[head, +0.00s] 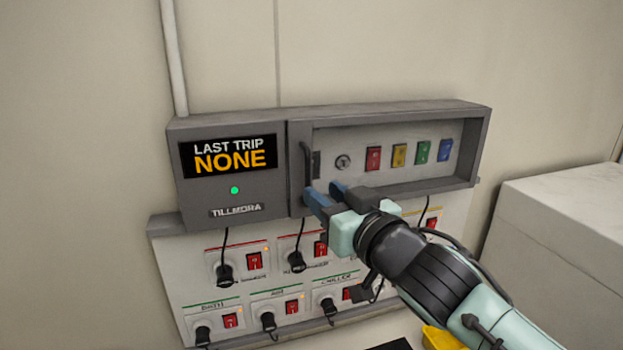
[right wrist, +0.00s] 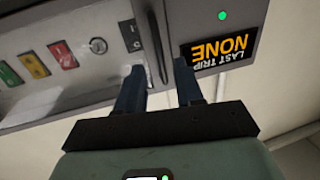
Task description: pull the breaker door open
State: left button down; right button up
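The breaker door (head: 399,187) is a grey-framed panel on the right part of the wall box. It looks shut, with coloured switches showing inside its frame. Its dark upright handle (head: 305,160) is at the door's left side and also shows in the right wrist view (right wrist: 154,45). My right gripper (head: 323,192) is open at the handle's lower end. In the right wrist view its two blue fingers (right wrist: 158,66) lie on either side of the handle, with gaps visible; contact cannot be told. My left gripper is not in view.
The box's left part has a display (head: 229,157) reading "LAST TRIP NONE" and a green light. Below is a white socket panel (head: 190,285) with plugs, cables and red switches. A pale block (head: 560,225) stands at right.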

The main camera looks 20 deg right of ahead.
aim_at(309, 182)
jog(key=x, duration=0.5)
jog(key=shift+w, duration=0.15)
grip_shut()
dwell(1.3)
